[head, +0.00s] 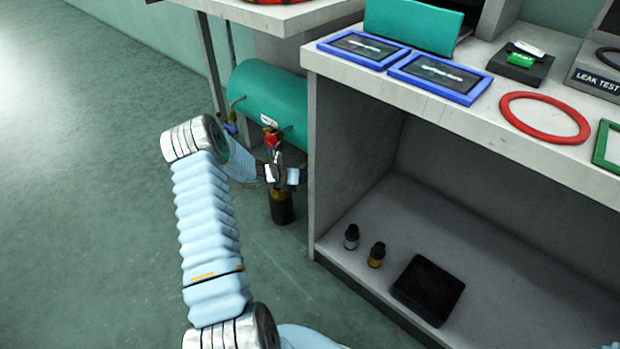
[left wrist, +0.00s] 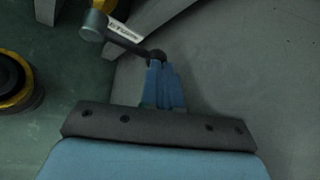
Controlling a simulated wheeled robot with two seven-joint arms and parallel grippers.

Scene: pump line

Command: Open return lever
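The return lever (left wrist: 127,43) shows in the left wrist view as a dark rod. It runs from a grey round pivot (left wrist: 93,25) to a black knob (left wrist: 156,56), with a white label beside it. My left gripper (left wrist: 163,66) has its blue fingers close together at the knob and looks shut on it. In the head view my left gripper (head: 282,176) is low beside the green tank (head: 265,95), partly behind my own arm. The lever is too small there to make out clearly. My right gripper is not in view.
A red valve part (head: 271,140) sits under the tank, above a dark cylinder (head: 282,207). The bench's side panel (head: 345,150) stands just right of my left gripper. Two small bottles (head: 351,237) (head: 376,255) and a black tray (head: 428,288) are on the lower shelf. The floor at left is clear.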

